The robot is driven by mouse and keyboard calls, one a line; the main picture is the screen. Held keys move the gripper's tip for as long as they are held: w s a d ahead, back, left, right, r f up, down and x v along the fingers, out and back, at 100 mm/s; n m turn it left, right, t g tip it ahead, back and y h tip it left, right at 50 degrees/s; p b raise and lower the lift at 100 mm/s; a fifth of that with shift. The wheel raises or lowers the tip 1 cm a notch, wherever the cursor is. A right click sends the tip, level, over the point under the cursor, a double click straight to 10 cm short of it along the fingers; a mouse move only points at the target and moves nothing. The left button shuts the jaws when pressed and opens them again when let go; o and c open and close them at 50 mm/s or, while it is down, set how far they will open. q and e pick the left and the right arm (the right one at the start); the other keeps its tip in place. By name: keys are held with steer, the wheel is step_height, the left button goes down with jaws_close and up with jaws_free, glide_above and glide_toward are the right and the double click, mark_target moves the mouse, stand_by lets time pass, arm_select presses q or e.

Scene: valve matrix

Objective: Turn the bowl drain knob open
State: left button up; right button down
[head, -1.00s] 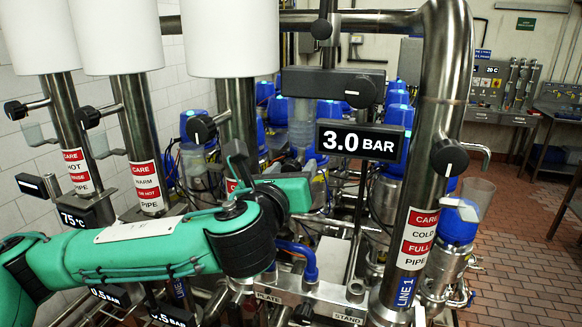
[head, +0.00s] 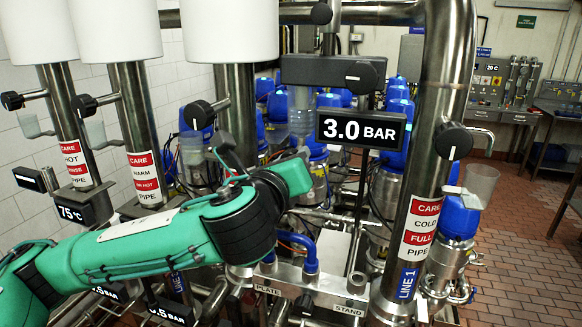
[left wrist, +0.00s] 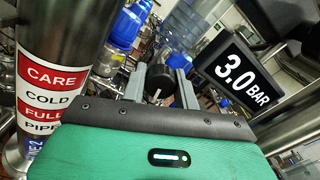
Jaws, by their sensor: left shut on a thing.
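My left gripper (left wrist: 159,88) shows in the left wrist view, its two grey fingers on either side of a round black knob (left wrist: 160,78) with a pale stem, and it is shut on this knob. No label on the knob can be read. In the head view my green left arm reaches in from the left and ends near the middle, in front of the pipework; its fingertips and the held knob cannot be made out there. My right gripper is not in view.
The steel cold pipe (head: 410,255) stands to the right, with a black knob (head: 452,139). A 3.0 BAR display (head: 361,134) hangs mid-view. Below is a steel block (head: 330,296) with PLATE and STAND labels and a blue pipe (head: 310,252). Open floor (head: 520,245) lies far right.

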arm_select(q)
steer(key=n+b, duration=0.2)
steer(key=n, duration=0.1)
steer(key=shift+f+n, duration=0.1)
steer(key=shift+n, duration=0.3)
steer(key=n+b, duration=0.1)
steer(key=n, duration=0.2)
steer(key=shift+n+b, duration=0.3)
steer(key=n+b, duration=0.1)
steer(key=n, duration=0.2)
steer(key=shift+n, duration=0.4)
steer(key=shift+r+n+b, duration=0.2)
steer(key=shift+n+b, duration=0.3)
steer(key=shift+n, duration=1.6)
steer(key=o, duration=1)
